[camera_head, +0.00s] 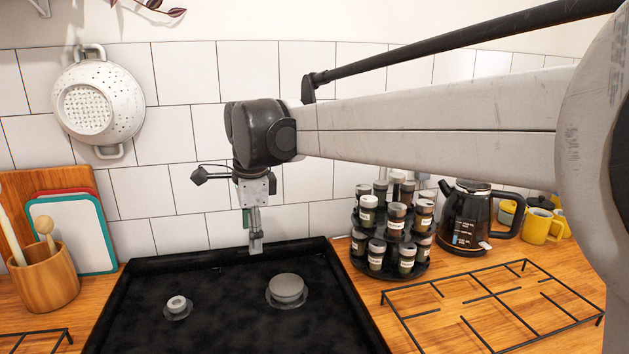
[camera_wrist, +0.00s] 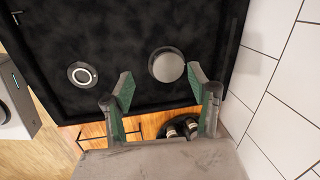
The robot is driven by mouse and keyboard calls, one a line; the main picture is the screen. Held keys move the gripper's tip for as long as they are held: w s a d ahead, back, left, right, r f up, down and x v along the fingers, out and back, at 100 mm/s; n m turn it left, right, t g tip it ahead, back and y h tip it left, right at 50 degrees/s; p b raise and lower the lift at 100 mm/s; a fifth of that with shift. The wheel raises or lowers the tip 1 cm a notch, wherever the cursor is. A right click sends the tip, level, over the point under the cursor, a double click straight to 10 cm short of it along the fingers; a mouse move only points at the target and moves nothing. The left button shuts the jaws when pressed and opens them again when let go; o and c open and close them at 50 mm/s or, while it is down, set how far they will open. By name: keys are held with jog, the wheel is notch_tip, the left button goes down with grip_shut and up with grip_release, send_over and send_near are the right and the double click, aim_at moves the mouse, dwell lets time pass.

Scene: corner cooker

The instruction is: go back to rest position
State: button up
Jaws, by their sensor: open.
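My gripper (camera_head: 255,243) hangs pointing down above the back edge of the black cooker top (camera_head: 225,318), close to the tiled wall. In the wrist view my gripper (camera_wrist: 163,95) shows two green-padded fingers spread apart with nothing between them. A large grey burner (camera_head: 287,289) sits on the cooker top just ahead of the fingers in the wrist view (camera_wrist: 166,66). A smaller burner (camera_head: 177,305) is to its left, and it also shows in the wrist view (camera_wrist: 82,75).
A tiered spice rack (camera_head: 390,265) and a glass kettle (camera_head: 466,222) stand right of the cooker. Yellow mugs (camera_head: 541,227) are farther right. A black pan grate (camera_head: 490,310) lies on the wooden counter. Cutting boards (camera_head: 75,232), a utensil pot (camera_head: 46,278) and a hanging colander (camera_head: 98,102) are at left.

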jog(key=s+d+n+t, duration=0.1)
jog(key=s+d+n, duration=0.3)
jog(key=d, duration=0.6)
jog(key=s+d+n+t, duration=0.1)
jog(key=s+d+n, duration=0.1)
jog(key=s+d, duration=0.6)
jog(key=s+d+f+n+t, duration=0.1)
jog(key=s+d+f+n, duration=0.3)
jog(key=s+d, duration=0.2)
jog(key=s+d+f+n+t+h, duration=0.1)
jog(key=s+d+f+n+t, duration=0.1)
jog(key=s+d+f, duration=0.3)
jog(key=s+d+n, duration=0.1)
jog(key=d, duration=0.3)
jog(key=shift+s+f+n, duration=0.15)
jog(key=shift+f+n, duration=0.1)
jog(key=shift+n, duration=0.15)
jog(key=shift+d, duration=0.15)
